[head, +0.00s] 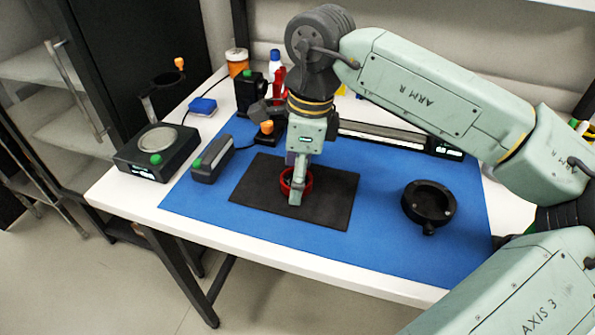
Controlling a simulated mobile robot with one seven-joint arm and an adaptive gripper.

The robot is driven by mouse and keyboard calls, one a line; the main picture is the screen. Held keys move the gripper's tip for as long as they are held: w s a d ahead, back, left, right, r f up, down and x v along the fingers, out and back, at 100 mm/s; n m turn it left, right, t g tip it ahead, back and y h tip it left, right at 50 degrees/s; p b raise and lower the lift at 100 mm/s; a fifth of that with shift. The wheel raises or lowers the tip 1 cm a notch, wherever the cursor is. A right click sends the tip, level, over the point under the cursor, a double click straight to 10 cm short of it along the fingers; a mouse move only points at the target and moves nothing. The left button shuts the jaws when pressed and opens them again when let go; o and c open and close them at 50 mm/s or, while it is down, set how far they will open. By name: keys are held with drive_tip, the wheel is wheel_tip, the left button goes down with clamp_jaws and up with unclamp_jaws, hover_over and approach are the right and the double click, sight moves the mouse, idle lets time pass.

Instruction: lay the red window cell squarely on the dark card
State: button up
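The red window cell (308,182) is a small red ring in the middle of the dark card (335,205). The card lies flat on the blue mat. My gripper (296,192) points down over the cell, and one finger crosses in front of the ring. The other finger is hidden, so I cannot tell whether the gripper grips the cell or only stands around it. I also cannot tell whether the cell touches the card or sits just above it.
A black round holder (428,204) stands right of the card on the blue mat (380,250). A grey handheld device (211,160) and a black scale (157,150) are at left. Bottles and a black stand crowd the back. The mat's front is clear.

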sight(306, 179)
drive_tip(key=shift+r+p, duration=0.35)
drive_tip(key=shift+p, duration=0.05)
drive_tip(key=shift+r+b, duration=0.3)
drive_tip(key=shift+b, duration=0.05)
wheel_tip(306, 179, up, 11)
drive_tip(key=d+b, duration=0.1)
drive_tip(key=shift+d+b, duration=0.2)
drive_tip(key=shift+b, duration=0.2)
drive_tip(key=shift+c, duration=0.3)
idle(1.2)
